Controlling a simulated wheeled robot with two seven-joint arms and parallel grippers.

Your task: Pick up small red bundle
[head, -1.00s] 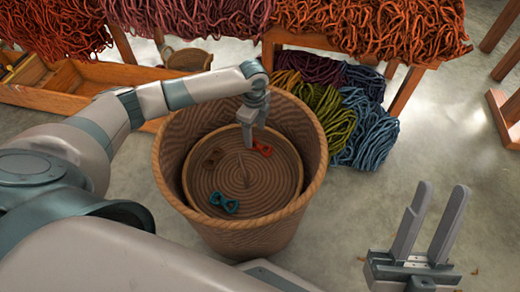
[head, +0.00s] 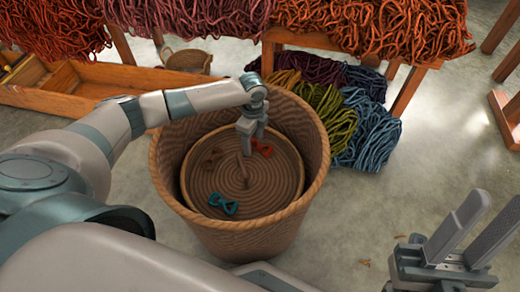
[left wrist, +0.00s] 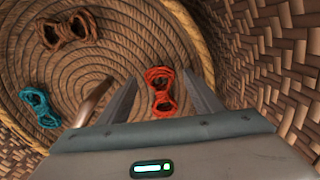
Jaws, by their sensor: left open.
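The small red bundle (head: 263,148) lies on the coiled round surface inside a large woven basket (head: 168,190), near its far right side. In the left wrist view the red bundle (left wrist: 160,92) shows between the two fingers, apparently below them. My left gripper (head: 246,154) is open and empty, pointing down into the basket, just left of the red bundle in the head view. Whether the fingers touch the bundle I cannot tell. My right gripper (head: 498,202) is open and empty at the lower right, over the floor and outside the basket.
A brown bundle (left wrist: 68,30) and a teal bundle (head: 223,203) lie on the same coiled surface. A thin upright handle (head: 243,172) rises from its middle. The woven wall stands close right of the gripper. Wool skeins (head: 370,125) lie behind the basket; bare floor is right.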

